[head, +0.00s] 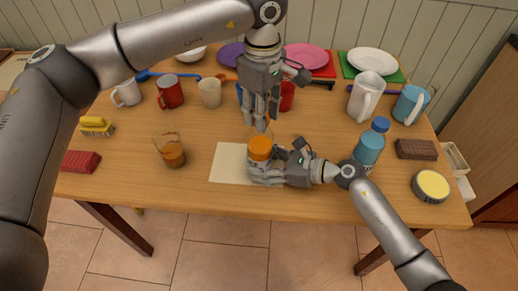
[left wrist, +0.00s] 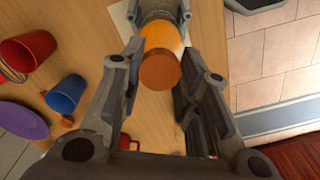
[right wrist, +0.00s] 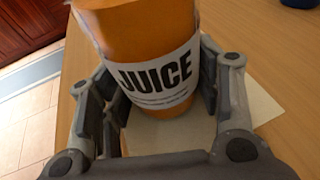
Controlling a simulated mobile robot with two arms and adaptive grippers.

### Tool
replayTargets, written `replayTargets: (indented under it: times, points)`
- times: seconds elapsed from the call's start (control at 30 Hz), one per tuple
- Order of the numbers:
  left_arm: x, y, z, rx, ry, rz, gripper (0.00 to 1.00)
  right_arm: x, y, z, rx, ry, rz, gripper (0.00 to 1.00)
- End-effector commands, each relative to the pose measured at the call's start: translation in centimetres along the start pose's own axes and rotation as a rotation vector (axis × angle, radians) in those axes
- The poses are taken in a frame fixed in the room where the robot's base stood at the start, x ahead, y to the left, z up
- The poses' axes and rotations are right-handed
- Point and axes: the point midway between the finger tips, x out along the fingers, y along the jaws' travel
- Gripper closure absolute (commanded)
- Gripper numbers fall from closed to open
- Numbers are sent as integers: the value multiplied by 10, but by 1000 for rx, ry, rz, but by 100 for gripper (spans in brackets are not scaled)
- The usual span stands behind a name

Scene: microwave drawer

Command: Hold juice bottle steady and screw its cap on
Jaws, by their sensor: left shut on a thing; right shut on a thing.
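The juice bottle (head: 260,150) stands upright on a pale mat (head: 228,163) near the table's front middle. My right gripper (head: 264,172) is shut around its body; the right wrist view shows the white JUICE label (right wrist: 158,78) between the fingers. My left gripper (head: 261,122) points down above the bottle, shut on the orange cap (left wrist: 160,71). In the left wrist view the cap lies in front of the bottle (left wrist: 160,30), roughly in line with it. The bottle's mouth is hidden there, and I cannot tell whether cap and neck touch.
A blue bottle (head: 369,146), a brown block (head: 416,149) and a yellow-topped round tin (head: 430,186) are at right. Mugs and plates line the back. Bare wood lies between pitcher and mat.

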Motion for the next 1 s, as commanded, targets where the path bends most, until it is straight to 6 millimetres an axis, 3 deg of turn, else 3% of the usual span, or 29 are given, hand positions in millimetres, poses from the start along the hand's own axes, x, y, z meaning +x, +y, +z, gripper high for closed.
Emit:
replayTargets:
  times: [0.17,0.43,0.67,1.0]
  points:
    - [0,0,1,81,-1,3,98,0,0,0,2,0,1,85]
    - [-1,1,1,352,0,5,98,0,1,0,1,0,2,85]
    - [-1,1,1,443,1,6,98,0,1,0,0,0,3,85]
    - [-1,2,1,764,4,9,98,1,2,0,-1,0,5,85]
